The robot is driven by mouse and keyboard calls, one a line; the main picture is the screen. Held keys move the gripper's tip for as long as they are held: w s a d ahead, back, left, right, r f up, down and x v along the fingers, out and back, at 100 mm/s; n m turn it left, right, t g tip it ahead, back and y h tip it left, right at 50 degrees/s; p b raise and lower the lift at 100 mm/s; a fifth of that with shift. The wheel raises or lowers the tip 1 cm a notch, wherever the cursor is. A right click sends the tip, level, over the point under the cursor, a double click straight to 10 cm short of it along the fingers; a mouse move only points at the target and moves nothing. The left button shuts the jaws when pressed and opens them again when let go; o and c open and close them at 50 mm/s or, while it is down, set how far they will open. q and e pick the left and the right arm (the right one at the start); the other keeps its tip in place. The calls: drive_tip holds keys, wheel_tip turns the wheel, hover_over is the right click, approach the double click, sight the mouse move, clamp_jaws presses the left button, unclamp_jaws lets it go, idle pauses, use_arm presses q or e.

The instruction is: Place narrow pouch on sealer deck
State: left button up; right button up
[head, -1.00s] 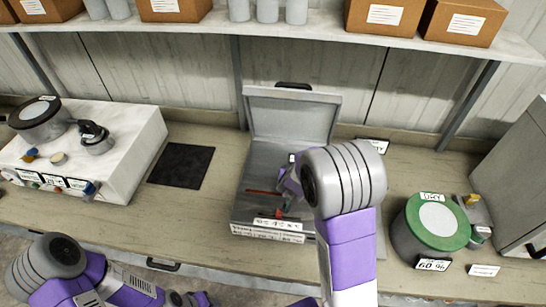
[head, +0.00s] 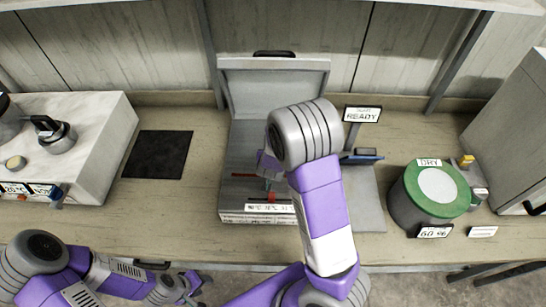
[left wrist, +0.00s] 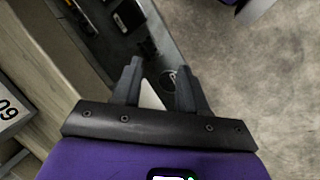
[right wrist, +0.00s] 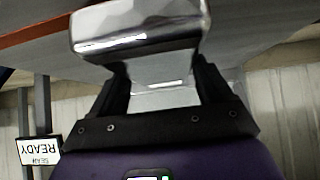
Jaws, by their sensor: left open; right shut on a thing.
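My right gripper (right wrist: 157,75) is shut on a shiny silver thing (right wrist: 140,28), which looks like the narrow foil pouch; its far end is out of that view. In the head view my right gripper (head: 268,178) is low over the open grey case (head: 237,165), partly hidden by my own arm, and the pouch cannot be made out there. A flat grey deck (head: 368,205) lies right of the case, beside a sign (head: 362,114) reading READY; it looks like the sealer deck. My left gripper (head: 188,287) is open and empty near the bench's front edge; its fingers also show in the left wrist view (left wrist: 159,72).
A green-topped drum (head: 438,187) stands right of the deck, with a small label before it. A black mat (head: 158,155) lies left of the case. A white block with instruments (head: 95,130) is at far left. The case's raised lid (head: 273,88) stands behind.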

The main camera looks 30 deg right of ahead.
drive_tip(key=shift+w+f, duration=0.15)
drive_tip(key=shift+f, duration=0.05)
drive_tip(key=shift+f, duration=0.1)
drive_tip(key=o, duration=1.1)
drive_tip(key=shift+r, duration=0.2)
drive_tip(key=p+v, duration=0.4)
drive_tip(key=v, duration=0.7)
drive_tip(key=shift+s+a+r+p, duration=0.2)
drive_tip(key=shift+s+r+p, duration=0.1)
drive_tip(key=shift+s+p, duration=0.05)
